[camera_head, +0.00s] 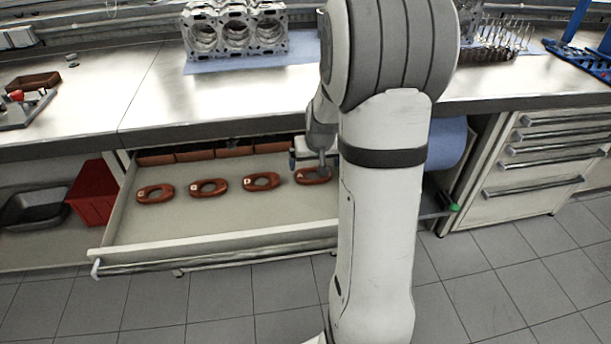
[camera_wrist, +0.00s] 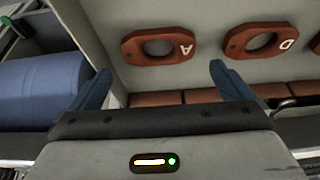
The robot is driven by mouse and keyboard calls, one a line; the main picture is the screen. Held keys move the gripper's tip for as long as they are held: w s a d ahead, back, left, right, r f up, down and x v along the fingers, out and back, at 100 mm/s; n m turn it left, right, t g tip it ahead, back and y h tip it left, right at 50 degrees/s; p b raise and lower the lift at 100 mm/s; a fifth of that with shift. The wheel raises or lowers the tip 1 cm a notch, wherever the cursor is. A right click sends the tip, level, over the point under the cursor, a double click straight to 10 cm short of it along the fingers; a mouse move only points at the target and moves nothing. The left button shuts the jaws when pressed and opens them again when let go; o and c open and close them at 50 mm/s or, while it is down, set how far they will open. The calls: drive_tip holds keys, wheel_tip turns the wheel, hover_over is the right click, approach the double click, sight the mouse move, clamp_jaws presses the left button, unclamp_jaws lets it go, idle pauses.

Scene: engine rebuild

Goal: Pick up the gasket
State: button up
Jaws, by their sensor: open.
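Several reddish-brown oval gaskets with a central hole lie in a row in the open drawer (camera_head: 220,229). The rightmost gasket (camera_head: 313,181) is partly hidden by my gripper (camera_head: 311,162) and arm. Others lie to its left: one gasket (camera_head: 249,184), another (camera_head: 196,190) and the leftmost (camera_head: 143,195). In the wrist view, a gasket marked A (camera_wrist: 199,43) lies just beyond and between my gripper's fingertips (camera_wrist: 160,74). A gasket marked D (camera_wrist: 287,44) lies to its right. My gripper is open, with nothing between its blue fingers.
Reddish-brown bins (camera_head: 194,154) line the drawer's back. The worktop edge (camera_head: 220,129) overhangs it. A blue roll (camera_head: 447,143) is right of the drawer. An engine block (camera_head: 236,32) stands on the worktop. A red bin (camera_head: 93,193) sits left of the drawer.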

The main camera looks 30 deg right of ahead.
sight(312, 175)
drive_tip(key=x, duration=0.6)
drive_tip(key=shift+w+d+f, duration=0.15)
drive_tip(key=shift+w, duration=0.1)
drive_tip(key=shift+c, duration=0.6)
drive_tip(key=c, duration=0.5)
